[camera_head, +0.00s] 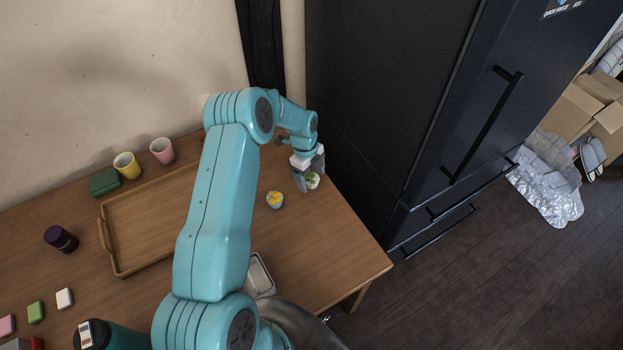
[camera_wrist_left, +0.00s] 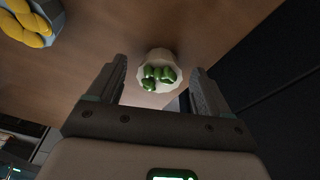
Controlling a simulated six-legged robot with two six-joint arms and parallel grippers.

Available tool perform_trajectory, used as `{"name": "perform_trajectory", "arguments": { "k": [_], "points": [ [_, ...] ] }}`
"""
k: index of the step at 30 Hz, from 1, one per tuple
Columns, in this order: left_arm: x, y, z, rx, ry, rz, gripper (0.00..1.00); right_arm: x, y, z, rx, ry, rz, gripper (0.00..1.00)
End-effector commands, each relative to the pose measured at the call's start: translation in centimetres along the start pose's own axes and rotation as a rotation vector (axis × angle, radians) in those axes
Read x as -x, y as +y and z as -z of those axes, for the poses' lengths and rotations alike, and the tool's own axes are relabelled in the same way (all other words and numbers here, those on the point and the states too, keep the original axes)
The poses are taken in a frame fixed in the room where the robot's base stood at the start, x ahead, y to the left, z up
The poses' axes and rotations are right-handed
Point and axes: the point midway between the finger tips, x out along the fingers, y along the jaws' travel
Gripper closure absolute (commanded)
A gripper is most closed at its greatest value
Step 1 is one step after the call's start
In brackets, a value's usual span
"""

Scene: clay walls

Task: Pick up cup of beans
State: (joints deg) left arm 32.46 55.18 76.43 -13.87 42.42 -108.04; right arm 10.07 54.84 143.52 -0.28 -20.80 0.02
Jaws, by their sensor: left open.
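The cup of beans (camera_head: 313,181) is a small white cup holding several green beans. It stands near the right edge of the wooden table, partly hidden by my gripper in the head view. My left gripper (camera_head: 308,182) is open at the cup, fingers pointing down. In the left wrist view the cup (camera_wrist_left: 158,72) appears ahead, between the two open fingers of the gripper (camera_wrist_left: 158,85), with a gap on each side. My right gripper does not show in either view.
A cup with yellow contents (camera_head: 275,199) stands left of the gripper. A wooden tray (camera_head: 118,262), a yellow cup (camera_head: 127,165), a pink cup (camera_head: 162,150) and a dark purple cup (camera_head: 61,239) are further left. A dark fridge (camera_head: 400,110) stands close to the table's right side.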

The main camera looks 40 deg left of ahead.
Motion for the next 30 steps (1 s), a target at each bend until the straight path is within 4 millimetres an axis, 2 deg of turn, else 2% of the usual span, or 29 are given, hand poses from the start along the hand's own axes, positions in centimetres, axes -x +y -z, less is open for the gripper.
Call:
{"name": "perform_trajectory", "arguments": {
  "k": [5, 6, 11, 23, 26, 30],
  "points": [
    [-0.1, 0.0, 0.0, 0.0, 0.0, 0.001, 0.21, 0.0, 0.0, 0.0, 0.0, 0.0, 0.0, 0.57],
    [-0.1, 0.0, 0.0, 0.0, 0.0, 0.001, 0.27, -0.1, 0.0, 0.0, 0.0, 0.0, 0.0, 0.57],
    [-0.1, 0.0, 0.0, 0.0, 0.0, 0.001, 0.78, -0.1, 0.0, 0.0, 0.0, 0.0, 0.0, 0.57],
    [0.2, 0.0, 0.1, 0.0, 0.0, 0.001, 0.79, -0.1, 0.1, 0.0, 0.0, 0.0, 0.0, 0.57],
    [1.1, -0.1, 0.2, 0.0, -0.001, 0.003, 0.79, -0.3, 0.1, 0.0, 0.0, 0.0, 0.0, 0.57],
    [3.8, -0.1, 0.5, 0.0, -0.002, 0.006, 0.79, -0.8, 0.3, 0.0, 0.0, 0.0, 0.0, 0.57]
  ]
}}
